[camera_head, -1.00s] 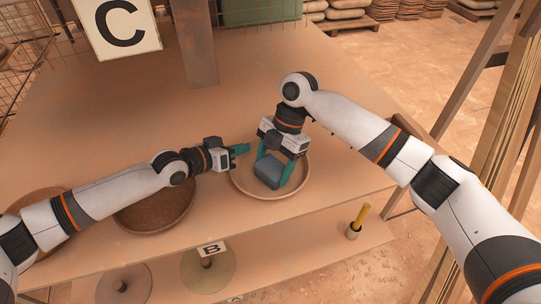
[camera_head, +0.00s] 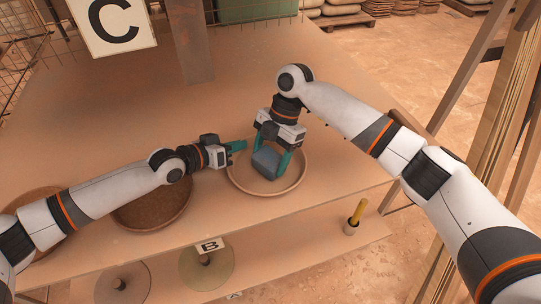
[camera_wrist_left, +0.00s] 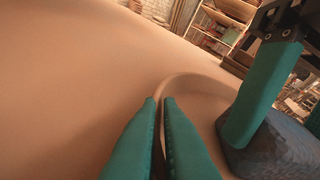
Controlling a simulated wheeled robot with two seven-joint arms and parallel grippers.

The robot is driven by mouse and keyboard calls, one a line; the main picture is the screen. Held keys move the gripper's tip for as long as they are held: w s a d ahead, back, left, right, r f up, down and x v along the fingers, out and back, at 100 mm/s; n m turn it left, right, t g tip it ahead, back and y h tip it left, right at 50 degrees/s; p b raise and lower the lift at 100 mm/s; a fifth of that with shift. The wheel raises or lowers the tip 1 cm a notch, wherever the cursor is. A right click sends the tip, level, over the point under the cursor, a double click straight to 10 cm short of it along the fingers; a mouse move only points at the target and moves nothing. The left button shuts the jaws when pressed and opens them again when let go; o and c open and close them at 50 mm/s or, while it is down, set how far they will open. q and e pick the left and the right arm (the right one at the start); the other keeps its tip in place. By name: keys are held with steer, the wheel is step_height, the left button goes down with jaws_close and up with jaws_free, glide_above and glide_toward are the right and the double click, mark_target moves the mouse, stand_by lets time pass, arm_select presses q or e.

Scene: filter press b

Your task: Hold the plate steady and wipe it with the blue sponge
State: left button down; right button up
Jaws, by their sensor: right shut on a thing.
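The plate (camera_head: 297,181) is a shallow, tan round dish at the front right of the table. It also shows in the left wrist view (camera_wrist_left: 196,82). The blue-grey sponge (camera_head: 266,164) is a block inside the plate, at the lower right of the wrist view (camera_wrist_left: 275,152). My right gripper (camera_head: 271,160) comes from above, shut on the sponge, one teal finger on each side. My left gripper (camera_head: 240,146) reaches the plate's left rim. In the wrist view its fingers (camera_wrist_left: 160,100) are close together with the rim between them. The sponge's underside is hidden.
A brown bowl (camera_head: 152,213) stands left of the plate, partly under my left arm, with another bowl (camera_head: 38,196) further left. A post (camera_head: 190,45) and a C sign (camera_head: 113,22) stand behind. A lower shelf holds round discs (camera_head: 206,268) and a yellow-handled tool (camera_head: 356,215).

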arm_select(q)
steer(key=shift+f, duration=0.15)
arm_select(e)
steer(key=shift+w+a, duration=0.2)
steer(key=shift+w, duration=0.4)
steer(key=shift+w+a, duration=0.2)
steer(key=shift+w, duration=0.35)
steer(key=shift+s+r, duration=0.1)
steer(key=shift+r, duration=3.95)
arm_select(q)
steer(key=c, duration=1.5)
jaws_free()
steer(key=shift+c, duration=0.2)
arm_select(e)
steer(key=shift+d, duration=0.1)
arm_select(q)
steer(key=v, duration=1.2)
arm_select(e)
steer(key=shift+f, duration=0.1)
